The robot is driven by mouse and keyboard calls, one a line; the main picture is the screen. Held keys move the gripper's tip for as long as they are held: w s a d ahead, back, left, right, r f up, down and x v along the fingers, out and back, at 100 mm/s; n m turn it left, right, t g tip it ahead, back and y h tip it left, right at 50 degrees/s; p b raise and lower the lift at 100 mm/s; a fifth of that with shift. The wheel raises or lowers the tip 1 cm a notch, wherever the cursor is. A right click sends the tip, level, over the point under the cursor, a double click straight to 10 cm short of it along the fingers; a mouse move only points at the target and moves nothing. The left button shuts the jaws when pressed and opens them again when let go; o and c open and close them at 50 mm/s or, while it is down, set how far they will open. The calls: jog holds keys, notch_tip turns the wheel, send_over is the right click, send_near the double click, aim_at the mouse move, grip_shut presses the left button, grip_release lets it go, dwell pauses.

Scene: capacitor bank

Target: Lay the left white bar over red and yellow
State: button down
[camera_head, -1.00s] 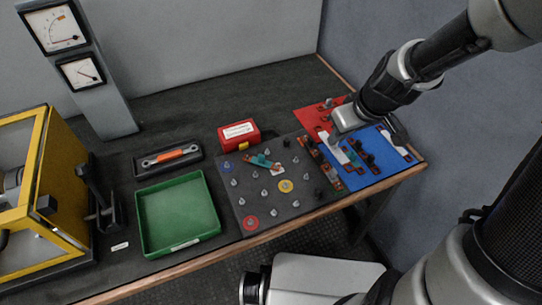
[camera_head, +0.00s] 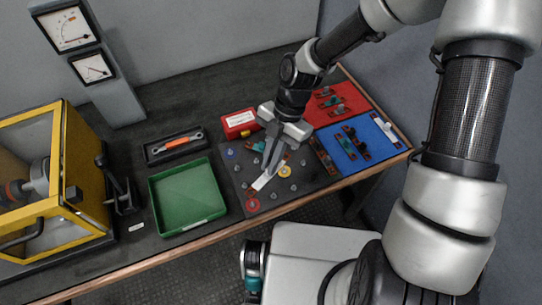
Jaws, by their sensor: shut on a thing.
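My gripper (camera_head: 271,163) is shut on a white bar (camera_head: 263,181) above the dark board with pegs (camera_head: 236,181). The bar slants down-left in the picture, its lower end towards the red-ringed peg (camera_head: 252,205). The yellow-ringed peg (camera_head: 284,172) shows just right of the fingers. Whether the bar touches any peg I cannot tell. The fingers hide the bar's upper part and some of the board. Another white bar (camera_head: 385,129) lies on the right side of the blue mat (camera_head: 370,134).
A blue-ringed peg (camera_head: 231,153) and a teal-and-copper piece sit on the board. Several teal and dark pieces lie on the red mat (camera_head: 352,97) and blue mat. A red box (camera_head: 238,123), green tray (camera_head: 151,208) and wrench holder (camera_head: 174,146) stand nearby.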

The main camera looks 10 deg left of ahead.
jog(key=shift+f+b, duration=2.6)
jog(key=shift+f, duration=0.5)
jog(key=shift+f+b, duration=0.3)
jog(key=shift+f, duration=0.35)
jog(key=c, duration=1.8)
grip_release()
jog(key=p+v, duration=0.3)
jog(key=v, duration=1.4)
jog(key=shift+r, duration=0.3)
jog(key=shift+s, duration=0.15)
